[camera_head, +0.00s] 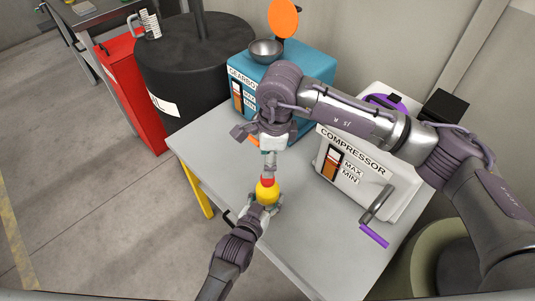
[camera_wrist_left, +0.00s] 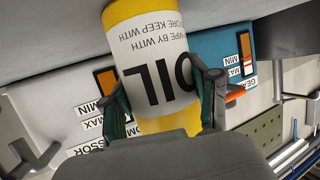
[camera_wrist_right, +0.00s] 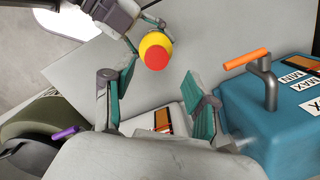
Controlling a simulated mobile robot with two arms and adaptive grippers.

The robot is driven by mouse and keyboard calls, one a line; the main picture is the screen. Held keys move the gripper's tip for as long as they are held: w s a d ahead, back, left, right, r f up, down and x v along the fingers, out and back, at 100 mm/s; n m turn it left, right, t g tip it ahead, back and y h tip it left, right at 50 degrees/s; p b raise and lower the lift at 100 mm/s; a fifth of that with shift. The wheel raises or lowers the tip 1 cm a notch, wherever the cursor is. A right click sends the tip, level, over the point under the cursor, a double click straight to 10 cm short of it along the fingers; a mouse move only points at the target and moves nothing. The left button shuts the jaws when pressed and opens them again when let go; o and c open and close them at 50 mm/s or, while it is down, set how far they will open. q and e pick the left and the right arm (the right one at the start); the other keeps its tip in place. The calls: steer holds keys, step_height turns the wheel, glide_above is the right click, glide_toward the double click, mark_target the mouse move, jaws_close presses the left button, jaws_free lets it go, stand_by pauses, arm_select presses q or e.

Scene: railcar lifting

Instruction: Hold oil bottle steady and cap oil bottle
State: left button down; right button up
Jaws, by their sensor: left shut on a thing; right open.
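The oil bottle (camera_head: 267,193) is yellow with a white OIL label and stands upright. A red cap (camera_head: 268,181) sits at its top; whether it is tight cannot be told. My left gripper (camera_head: 263,203) is shut around the bottle's body; its fingers flank the label in the left wrist view (camera_wrist_left: 160,70). My right gripper (camera_head: 269,160) is above the bottle, pointing down, open and empty. In the right wrist view the red cap (camera_wrist_right: 156,61) shows beyond the open fingers, apart from them.
The grey table (camera_head: 300,237) carries a blue gearbox (camera_head: 312,63) with an orange-handled crank (camera_wrist_right: 247,58) and a white compressor (camera_head: 385,203) with a purple-handled crank (camera_head: 374,236). A black oil drum (camera_head: 185,75) and a red cabinet (camera_head: 128,85) stand left. The table's front is clear.

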steer(key=n, duration=0.4)
steer(key=shift+r+h, duration=0.3)
steer(key=n, duration=0.4)
steer(key=shift+r+h, duration=0.25)
steer(key=shift+h, duration=0.05)
steer(key=shift+f, duration=0.1)
glide_above(268, 195)
steer(key=w, duration=0.3)
steer(key=shift+s+a+f, duration=0.1)
steer(key=shift+s+f, duration=0.05)
steer(key=shift+f, duration=3.75)
